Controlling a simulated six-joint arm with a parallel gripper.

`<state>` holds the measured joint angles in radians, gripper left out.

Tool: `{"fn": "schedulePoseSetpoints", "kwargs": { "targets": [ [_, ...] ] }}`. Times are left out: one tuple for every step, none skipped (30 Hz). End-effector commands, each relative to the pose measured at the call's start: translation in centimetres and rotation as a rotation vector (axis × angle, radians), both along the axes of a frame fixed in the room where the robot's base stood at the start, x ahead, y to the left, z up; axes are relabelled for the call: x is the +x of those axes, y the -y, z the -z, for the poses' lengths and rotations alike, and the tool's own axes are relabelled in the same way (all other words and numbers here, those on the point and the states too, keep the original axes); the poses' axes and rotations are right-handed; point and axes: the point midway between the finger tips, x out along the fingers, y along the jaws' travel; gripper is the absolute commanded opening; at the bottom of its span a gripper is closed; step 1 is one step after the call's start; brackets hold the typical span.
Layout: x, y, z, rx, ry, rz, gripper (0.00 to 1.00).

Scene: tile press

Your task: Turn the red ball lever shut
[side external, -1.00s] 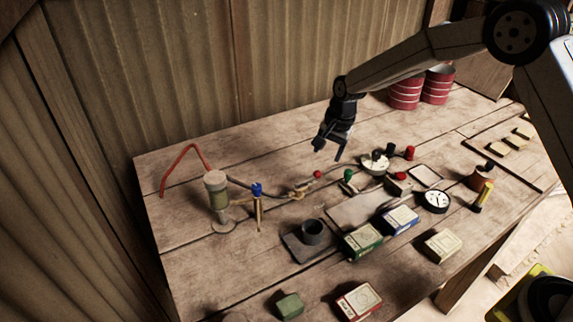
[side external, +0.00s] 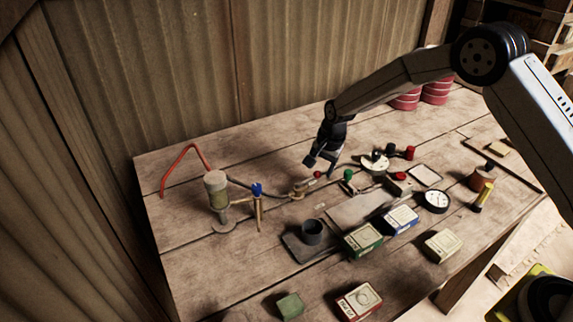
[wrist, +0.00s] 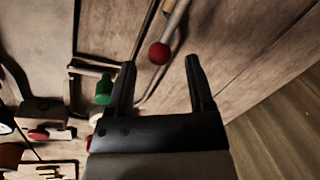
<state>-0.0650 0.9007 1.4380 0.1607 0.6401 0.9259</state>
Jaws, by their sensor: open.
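The red ball (side external: 317,174) sits at the end of a short lever, close to the brass fitting (side external: 299,190) on the pipe line. In the wrist view the red ball (wrist: 159,53) lies between the lines of my two fingertips, near tip level, and its pale rod (wrist: 176,18) runs up out of the picture. My gripper (side external: 320,168) is open, pointing down above the bench at the ball; it also shows in the wrist view (wrist: 160,62). No grip on the ball shows. Whether a finger touches it I cannot tell.
A green knob (side external: 348,174) stands just right of the lever, close outside my left finger in the wrist view (wrist: 104,90). A round dial (side external: 375,163) and several boxes lie around.

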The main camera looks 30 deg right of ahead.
Motion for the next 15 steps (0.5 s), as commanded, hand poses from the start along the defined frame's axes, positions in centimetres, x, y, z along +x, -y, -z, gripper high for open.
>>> {"fn": "schedulePoseSetpoints", "kwargs": {
  "targets": [
    [0.1, -0.1, 0.6, 0.000, -0.001, 0.000, 0.68],
    [0.1, -0.1, 0.8, 0.000, -0.001, 0.000, 0.68],
    [0.2, -0.1, 1.0, 0.000, 0.000, 0.000, 0.68],
    [0.2, -0.2, 1.2, 0.000, 0.001, 0.000, 0.68],
    [0.3, -0.2, 1.4, 0.000, 0.001, 0.000, 0.68],
    [0.3, -0.2, 1.6, 0.000, 0.001, 0.000, 0.68],
    [0.3, -0.2, 1.7, 0.000, 0.001, 0.000, 0.68],
    [0.3, -0.2, 1.7, 0.000, 0.001, 0.000, 0.68],
    [0.3, -0.2, 1.8, 0.000, 0.001, 0.000, 0.68],
    [0.3, -0.2, 1.8, 0.000, 0.001, 0.000, 0.68],
    [0.3, -0.2, 1.8, 0.000, 0.002, 0.000, 0.68],
    [0.3, -0.2, 1.8, 0.000, 0.002, 0.000, 0.68],
    [0.3, -0.2, 1.8, 0.000, 0.002, 0.000, 0.68],
    [0.3, -0.2, 1.8, 0.000, 0.002, 0.000, 0.68],
    [0.3, -0.2, 1.8, 0.000, 0.002, 0.000, 0.68]
  ]
}}
